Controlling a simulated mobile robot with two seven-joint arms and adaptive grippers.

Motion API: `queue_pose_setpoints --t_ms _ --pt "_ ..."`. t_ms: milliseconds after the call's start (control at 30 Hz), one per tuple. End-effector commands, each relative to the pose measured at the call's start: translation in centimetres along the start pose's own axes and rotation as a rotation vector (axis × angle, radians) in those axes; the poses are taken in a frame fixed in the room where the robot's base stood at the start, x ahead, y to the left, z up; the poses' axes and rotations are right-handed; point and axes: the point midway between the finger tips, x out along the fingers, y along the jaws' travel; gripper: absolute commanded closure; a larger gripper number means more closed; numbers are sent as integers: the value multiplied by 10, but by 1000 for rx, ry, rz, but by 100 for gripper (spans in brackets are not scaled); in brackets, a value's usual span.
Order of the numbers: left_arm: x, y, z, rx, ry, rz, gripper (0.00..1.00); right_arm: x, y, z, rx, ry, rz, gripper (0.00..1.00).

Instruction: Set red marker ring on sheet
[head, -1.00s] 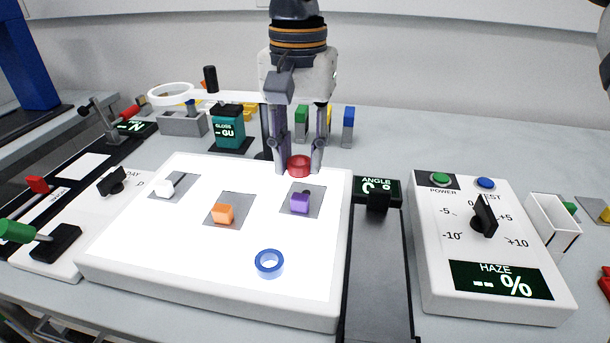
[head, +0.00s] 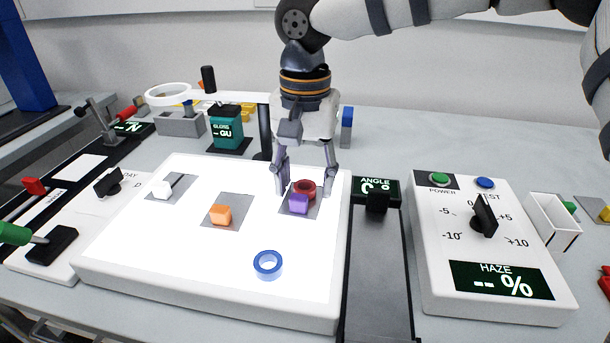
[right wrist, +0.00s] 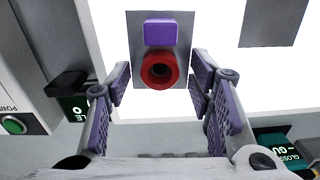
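The red marker ring (head: 305,187) appears to rest on the grey sheet (head: 293,212) at the right of the lit white panel, just behind a purple block (head: 298,205). In the right wrist view the red ring (right wrist: 160,70) sits by the purple block (right wrist: 160,32), near one edge of the grey sheet (right wrist: 137,50). My right gripper (head: 305,192) is open, with a finger on each side of the ring; the wrist view shows gaps between ring and fingers (right wrist: 160,82). My left gripper is out of view.
On the lit panel (head: 140,240) are a blue ring (head: 267,265), an orange block (head: 220,215) and a white block (head: 162,190). The angle device (head: 377,200) stands close right of the panel, the haze box (head: 490,250) farther right. A magnifier (head: 168,94) stands behind.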

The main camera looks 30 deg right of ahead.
Motion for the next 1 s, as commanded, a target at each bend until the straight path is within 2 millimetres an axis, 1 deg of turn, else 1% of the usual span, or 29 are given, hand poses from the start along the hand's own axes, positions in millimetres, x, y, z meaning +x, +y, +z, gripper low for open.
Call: queue_pose_setpoints --t_ms 167,233,267,500,633,700,800,1000 --pt "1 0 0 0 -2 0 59 -2 0 0 0 1 0 52" --pt "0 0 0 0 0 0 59 -12 -1 0 1 2 -2 52" --pt "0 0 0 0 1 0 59 -18 -1 0 1 3 -3 52" --pt "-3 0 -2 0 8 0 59 -84 -1 0 1 2 -4 52" --pt "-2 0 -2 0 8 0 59 -110 -1 -1 2 0 -1 52" --pt "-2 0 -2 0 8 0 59 -118 -1 0 1 -2 1 52" --pt "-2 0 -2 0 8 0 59 -123 0 0 0 -3 2 52" --pt "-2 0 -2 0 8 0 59 -124 0 0 0 -3 2 52"
